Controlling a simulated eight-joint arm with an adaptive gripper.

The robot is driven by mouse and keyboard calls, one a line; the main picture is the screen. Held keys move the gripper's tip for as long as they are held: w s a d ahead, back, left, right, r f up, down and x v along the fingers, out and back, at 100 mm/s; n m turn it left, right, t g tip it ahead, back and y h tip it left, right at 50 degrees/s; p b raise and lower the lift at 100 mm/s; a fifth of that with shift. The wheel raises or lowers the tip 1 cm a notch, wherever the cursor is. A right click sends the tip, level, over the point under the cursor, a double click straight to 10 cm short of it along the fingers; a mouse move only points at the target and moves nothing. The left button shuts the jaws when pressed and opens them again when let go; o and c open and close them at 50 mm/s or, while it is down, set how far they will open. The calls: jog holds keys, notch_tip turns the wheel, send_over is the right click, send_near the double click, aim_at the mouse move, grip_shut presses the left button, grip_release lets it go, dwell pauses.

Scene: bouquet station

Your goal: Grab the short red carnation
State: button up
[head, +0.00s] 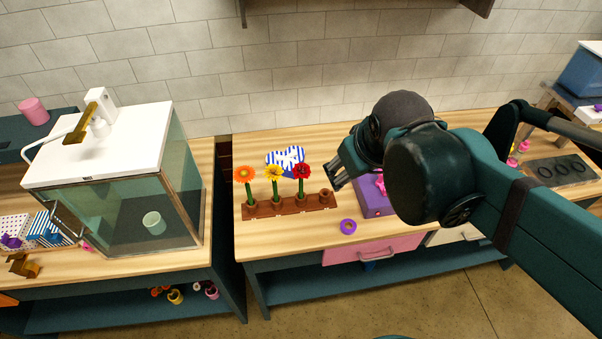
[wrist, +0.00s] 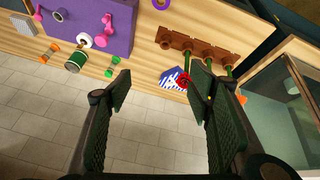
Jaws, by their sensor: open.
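A red flower (head: 302,171) stands upright on a green stem in a brown rack (head: 262,210). A yellow flower (head: 273,173) and an orange flower (head: 244,174) stand to its left. My gripper (head: 336,181) is open and empty, just right of the red flower. In the wrist view, the red flower head (wrist: 184,82) shows between the open fingers (wrist: 160,87), close to the right finger. Its depth relative to the fingertips is unclear. The right finger hides part of the rack's flowers there.
A blue-and-white striped item (head: 284,157) is behind the flowers. A purple box (head: 371,203) is right of the rack, partly behind my arm, with a purple ring (head: 348,226) in front. A glass-sided case (head: 150,190) stands on the left table. The table's front left is clear.

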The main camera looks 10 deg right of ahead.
aim_at(294, 165)
jog(key=w+a+f+n+g+h, duration=0.1)
jog(key=w+a+f+n, duration=0.2)
jog(key=w+n, duration=0.1)
jog(key=w+a+f+n+g+h, duration=0.1)
jog(key=w+a+f+n+g, duration=0.1)
jog(key=w+a+f+n, duration=0.1)
jog(key=w+a+f+n+g+h, duration=0.1)
jog(key=w+a+f+n+g, duration=0.1)
jog(key=w+a+n, duration=0.3)
jog(key=shift+w+a+f+n+h, duration=0.1)
jog(key=shift+w+f+n+h, duration=0.15)
jog(key=shift+w+n, duration=0.25)
jog(key=shift+w+a+f+n+h, duration=0.15)
jog(key=shift+w+f+n, duration=0.15)
jog(key=shift+w, duration=0.35)
jog(key=shift+w+a+f+n+g, duration=0.3)
jog(key=shift+w+a+f+n, duration=0.15)
jog(key=shift+a+f+n, duration=0.2)
jog(key=shift+h, duration=0.3)
jog(key=shift+f, duration=0.1)
jog(key=shift+x, duration=1.25)
jog(key=shift+d+f+p, duration=0.1)
jog(key=shift+f+p, duration=0.05)
jog(key=shift+p, duration=0.15)
